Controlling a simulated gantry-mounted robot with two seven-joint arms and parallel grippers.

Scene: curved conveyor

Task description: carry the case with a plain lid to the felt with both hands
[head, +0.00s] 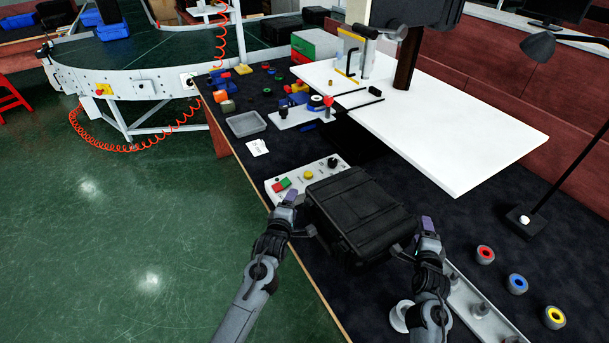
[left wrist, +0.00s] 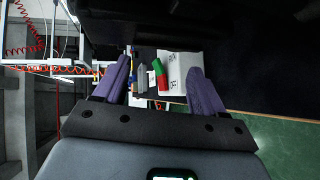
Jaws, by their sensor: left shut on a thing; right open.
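The black case (head: 360,208) is shut and lies between my two grippers over the dark bench top; I see no label on its lid. Whether it touches the bench is unclear. My left gripper (head: 298,203) is at the case's left side, shut on it; the exact grip is hard to see. In the left wrist view, its purple fingers stand apart below a dark mass. My right gripper (head: 424,232) is open beside the case's right side; contact is unclear. I cannot make out a separate felt from the dark bench surface (head: 470,215).
A control box with coloured buttons (head: 283,185) stands just behind the case's left corner. A white raised board (head: 460,140) is behind right. Coloured rings (head: 517,284) and a lamp (head: 524,222) are at right. A grey tray (head: 246,124) sits farther back.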

